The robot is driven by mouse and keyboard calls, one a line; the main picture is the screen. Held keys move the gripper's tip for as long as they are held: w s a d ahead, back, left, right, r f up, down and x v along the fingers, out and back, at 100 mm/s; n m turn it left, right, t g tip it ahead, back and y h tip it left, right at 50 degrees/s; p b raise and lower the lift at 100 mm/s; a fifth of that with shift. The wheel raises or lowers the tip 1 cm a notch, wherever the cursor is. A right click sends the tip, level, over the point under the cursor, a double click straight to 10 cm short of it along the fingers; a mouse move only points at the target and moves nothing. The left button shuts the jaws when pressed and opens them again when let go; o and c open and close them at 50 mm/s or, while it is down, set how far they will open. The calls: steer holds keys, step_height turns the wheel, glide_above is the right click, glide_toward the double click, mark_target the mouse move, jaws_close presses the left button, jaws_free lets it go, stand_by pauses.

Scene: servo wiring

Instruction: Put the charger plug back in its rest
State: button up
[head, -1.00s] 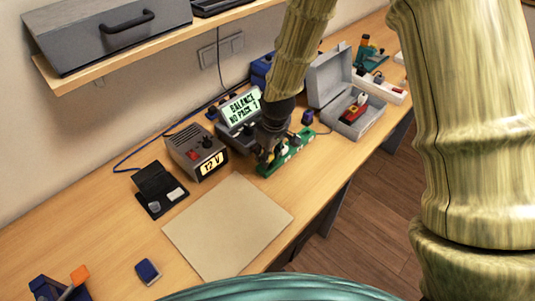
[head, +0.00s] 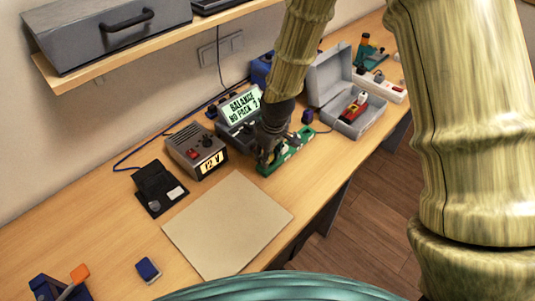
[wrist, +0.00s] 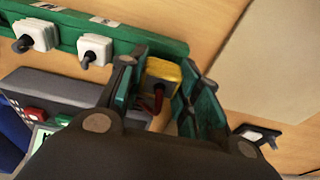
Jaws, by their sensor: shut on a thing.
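In the wrist view, a yellow plug (wrist: 162,72) with a dark red lead sits between the two green-padded fingers of my gripper (wrist: 158,92). My gripper is shut on it. The plug is at the end of a green rail (wrist: 120,40); I cannot tell whether it is seated in the rail or just above it. Two white plugs (wrist: 95,48) stand further along the rail. In the head view, my gripper (head: 268,158) is over the near end of the green rail (head: 291,158), and the yellow plug is mostly hidden.
The charger (head: 240,108) reads "BALANCE NO PACK". A grey 12 V supply (head: 190,145) stands left of it. An open grey case (head: 348,125) is to the right of the rail. A bare beige mat (head: 228,225) lies in front.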

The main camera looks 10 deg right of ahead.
steer(key=shift+f+b, duration=0.4)
steer(key=shift+f, duration=0.5)
steer(key=o, duration=1.1)
steer(key=shift+r, duration=0.1)
steer(key=shift+s+d+r, duration=0.2)
steer(key=shift+s+r, duration=0.05)
steer(key=shift+r, duration=1.7)
steer(key=shift+s+d+r, duration=0.15)
steer(key=shift+s+r, duration=0.1)
steer(key=shift+r, duration=1.75)
steer(key=shift+s+d+r, duration=0.2)
steer(key=shift+s+r, duration=0.05)
steer(key=shift+r, duration=1.7)
